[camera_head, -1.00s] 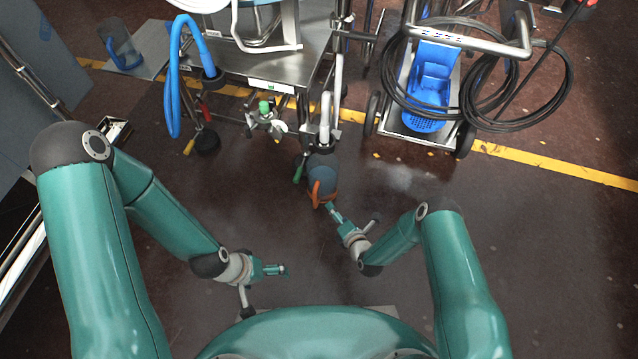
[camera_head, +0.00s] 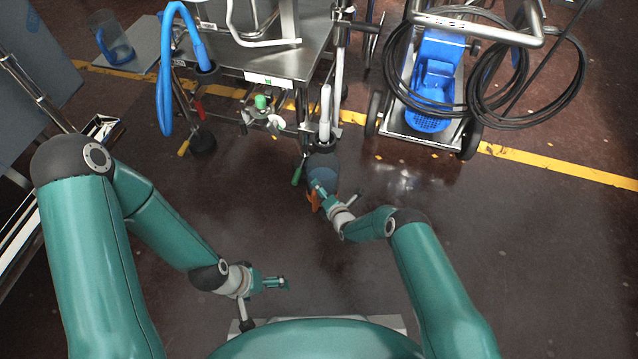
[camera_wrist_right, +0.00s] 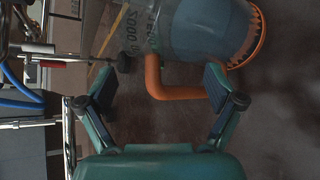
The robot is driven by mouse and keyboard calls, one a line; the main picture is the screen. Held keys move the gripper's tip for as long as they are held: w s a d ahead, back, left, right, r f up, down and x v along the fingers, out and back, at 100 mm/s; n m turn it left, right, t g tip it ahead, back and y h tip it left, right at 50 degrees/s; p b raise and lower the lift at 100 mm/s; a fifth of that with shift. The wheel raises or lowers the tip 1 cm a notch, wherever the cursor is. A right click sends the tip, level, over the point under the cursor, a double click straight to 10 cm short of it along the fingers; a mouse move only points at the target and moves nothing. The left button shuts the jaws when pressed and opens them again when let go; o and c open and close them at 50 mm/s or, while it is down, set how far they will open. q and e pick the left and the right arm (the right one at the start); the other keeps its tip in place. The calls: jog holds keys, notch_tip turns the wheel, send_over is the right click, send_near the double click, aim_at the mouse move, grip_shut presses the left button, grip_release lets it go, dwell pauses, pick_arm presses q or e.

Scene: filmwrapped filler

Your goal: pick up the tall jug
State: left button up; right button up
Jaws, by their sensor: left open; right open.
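A grey-blue jug (camera_head: 323,163) with an orange handle stands near the foot of the steel machine, partly hidden by my right gripper (camera_head: 320,190). In the right wrist view the jug (camera_wrist_right: 205,28) fills the upper right, with dark printed numbers and an orange rim. Its orange handle (camera_wrist_right: 154,78) reaches into the gap of my open right gripper (camera_wrist_right: 160,88), nearer the right-hand finger; I cannot tell whether they touch. My left gripper (camera_head: 277,284) is open and empty above the floor, well left of the jug. Another jug, clear blue (camera_head: 112,42), stands at the upper left.
The steel machine (camera_head: 290,62) with blue hose (camera_head: 166,90), pipes and valves stands just behind the jug. A blue pump cart (camera_head: 430,85) with coiled black hose stands at the back right. The floor in front and to the right is clear.

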jog(key=b+x, duration=0.1)
jog(key=x, duration=0.1)
jog(key=shift+w+f, duration=0.2)
jog(key=shift+s+r, duration=0.1)
grip_shut()
dwell(0.3)
jog(key=shift+r, duration=0.15)
